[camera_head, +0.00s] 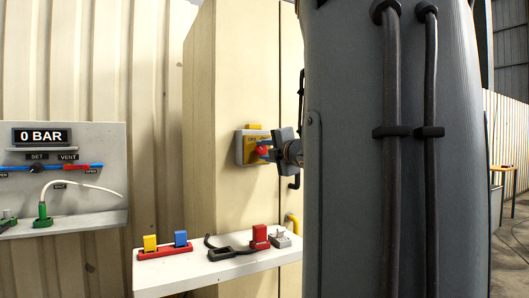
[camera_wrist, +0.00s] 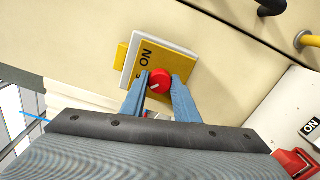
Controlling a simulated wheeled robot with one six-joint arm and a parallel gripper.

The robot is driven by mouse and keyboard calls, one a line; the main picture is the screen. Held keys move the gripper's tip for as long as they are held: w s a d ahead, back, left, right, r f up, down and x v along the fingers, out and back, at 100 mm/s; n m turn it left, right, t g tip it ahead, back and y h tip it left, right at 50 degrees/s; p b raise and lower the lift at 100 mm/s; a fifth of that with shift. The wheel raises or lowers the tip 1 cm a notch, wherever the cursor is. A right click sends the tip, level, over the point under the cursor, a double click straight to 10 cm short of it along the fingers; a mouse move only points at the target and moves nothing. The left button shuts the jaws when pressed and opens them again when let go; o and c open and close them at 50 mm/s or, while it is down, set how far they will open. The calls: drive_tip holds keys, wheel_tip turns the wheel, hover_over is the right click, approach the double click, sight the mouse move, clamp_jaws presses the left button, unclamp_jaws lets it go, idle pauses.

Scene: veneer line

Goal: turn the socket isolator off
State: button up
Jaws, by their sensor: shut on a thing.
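The socket isolator (camera_head: 248,151) is a yellow plate in a grey box on the side of the cream cabinet. In the wrist view its yellow plate (camera_wrist: 151,50) shows the word ON and part of another label. Its red rotary knob (camera_wrist: 160,79) has a pale pointer mark. My gripper (camera_wrist: 158,92) is shut on the red knob, one blue finger on each side. In the head view my gripper (camera_head: 266,151) reaches the isolator from the right, and the red knob is partly hidden by the fingers.
A white shelf (camera_head: 163,282) below holds a red tray with yellow and blue blocks, a dark lockout clasp (camera_head: 232,252), a red block and a grey plug. A panel (camera_head: 85,143) reading 0 BAR is at the left. My arm hides much of the right side.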

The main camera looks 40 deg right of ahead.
drive_tip(key=o, duration=1.1)
drive_tip(key=shift+c, duration=0.2)
drive_tip(key=v, duration=0.7)
drive_tip(key=shift+s, duration=0.4)
drive_tip(key=shift+a, duration=0.1)
